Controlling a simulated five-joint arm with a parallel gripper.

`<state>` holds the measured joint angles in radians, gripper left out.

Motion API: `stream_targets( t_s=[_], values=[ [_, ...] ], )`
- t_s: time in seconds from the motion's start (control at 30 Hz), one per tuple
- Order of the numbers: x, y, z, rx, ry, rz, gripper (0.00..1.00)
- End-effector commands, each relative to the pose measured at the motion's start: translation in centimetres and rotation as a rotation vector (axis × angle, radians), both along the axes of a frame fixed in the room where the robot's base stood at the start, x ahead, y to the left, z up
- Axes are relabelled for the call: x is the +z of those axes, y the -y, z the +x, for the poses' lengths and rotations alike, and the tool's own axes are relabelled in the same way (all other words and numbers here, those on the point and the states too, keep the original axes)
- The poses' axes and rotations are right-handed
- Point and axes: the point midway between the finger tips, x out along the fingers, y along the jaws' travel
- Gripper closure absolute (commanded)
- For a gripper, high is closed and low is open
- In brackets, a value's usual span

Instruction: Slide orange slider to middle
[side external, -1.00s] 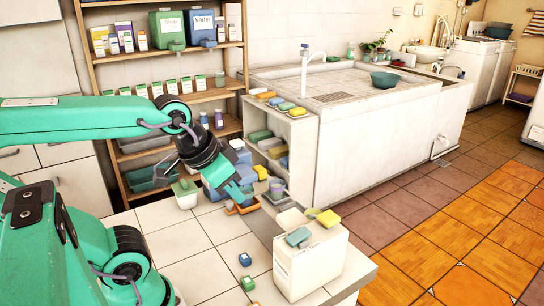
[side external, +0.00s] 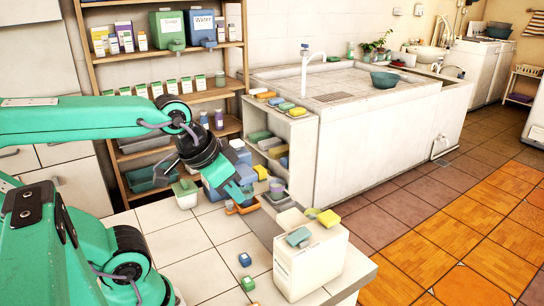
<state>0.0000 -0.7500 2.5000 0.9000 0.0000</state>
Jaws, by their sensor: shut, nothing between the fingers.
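My gripper (side external: 239,194) is shut and empty, with teal fingers pointing down to the right over the far part of the tiled counter. An orange piece (side external: 232,210), which may be the orange slider, shows low beside and below the fingertips. The fingers and a blue container hide part of it. I cannot tell whether the fingers touch it, nor where it stands along any track.
A blue container (side external: 212,190) and a white pot with a green lid (side external: 186,194) stand by my gripper. A white box (side external: 308,262) with sponges on top stands at the counter's front right.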

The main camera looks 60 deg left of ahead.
Motion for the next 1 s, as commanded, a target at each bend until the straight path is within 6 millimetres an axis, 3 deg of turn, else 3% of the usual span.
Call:
stream_targets(
  t_s=[0.17, 0.4, 0.67, 1.0],
  values=[
    [0.0, 0.0, 0.0, 0.0, 0.0, 0.0, 1.0],
    [0.0, -0.2, 0.2, 0.036, -0.006, -0.014, 0.58],
    [-0.1, -1.7, 1.9, 0.282, -0.048, -0.109, 0.58],
    [-1.1, -5.7, 5.2, 0.85, -0.113, -0.305, 0.58]
  ],
)
